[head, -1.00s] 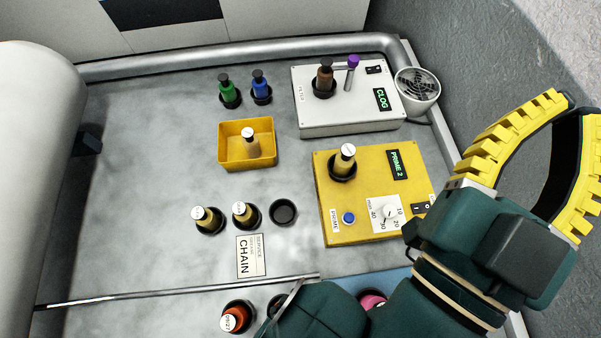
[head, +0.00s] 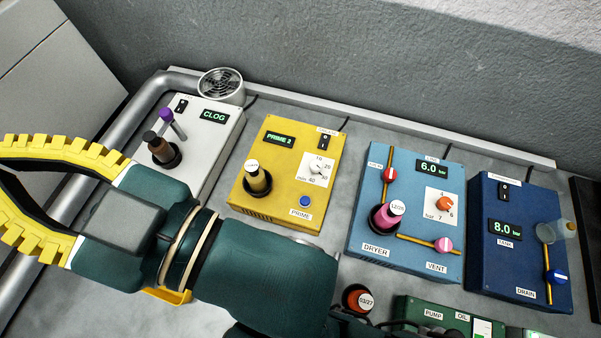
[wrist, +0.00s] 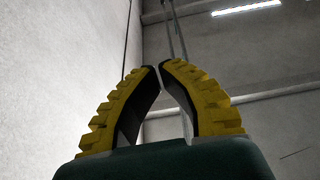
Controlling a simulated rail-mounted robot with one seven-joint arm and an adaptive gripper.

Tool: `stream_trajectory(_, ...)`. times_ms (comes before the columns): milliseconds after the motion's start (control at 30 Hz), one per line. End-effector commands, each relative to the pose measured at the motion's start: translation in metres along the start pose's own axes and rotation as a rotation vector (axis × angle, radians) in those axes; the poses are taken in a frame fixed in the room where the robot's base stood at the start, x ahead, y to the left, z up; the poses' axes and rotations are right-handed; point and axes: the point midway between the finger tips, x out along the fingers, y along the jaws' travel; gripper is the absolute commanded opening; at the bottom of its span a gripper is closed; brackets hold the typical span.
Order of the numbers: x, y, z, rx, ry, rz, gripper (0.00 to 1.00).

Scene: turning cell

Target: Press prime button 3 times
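The yellow box (head: 275,213) stands left of centre in the head view. Its display (head: 279,138) reads "PRIME 2". The round blue prime button (head: 305,201) sits near its front right corner, above a "PRIME" label (head: 300,214), with nothing covering it. My gripper shows in the wrist view (wrist: 158,66) with its yellow fingertips together and nothing between them. In the head view its fingers point left, away from the button, and their tips run to the left edge. My arm crosses in front of the box.
On the yellow box are a bottle (head: 257,178), a dial (head: 317,168) and a switch (head: 325,142). A white CLOG box (head: 208,145) stands left. A light blue dryer box (head: 405,190) and a dark blue tank box (head: 520,235) stand right. A wall rises behind.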

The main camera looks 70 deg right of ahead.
Motion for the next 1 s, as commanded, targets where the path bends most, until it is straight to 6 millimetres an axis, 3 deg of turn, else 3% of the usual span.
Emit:
stream_trajectory(167,-0.001,0.050,0.074,-0.177,-0.208,0.066,0.00)
stream_trajectory(367,-0.039,0.132,0.184,-0.407,-0.553,0.105,0.00)
stream_trajectory(567,-0.118,0.201,0.279,-0.536,-0.889,0.060,0.00)
stream_trajectory(700,-0.191,0.232,0.334,-0.564,-1.099,-0.018,0.00)
stream_trajectory(833,-0.250,0.243,0.367,-0.556,-1.231,-0.102,0.00)
stream_trajectory(900,-0.272,0.245,0.377,-0.548,-1.271,-0.137,0.00)
stream_trajectory(1000,-0.288,0.245,0.384,-0.542,-1.299,-0.168,0.00)
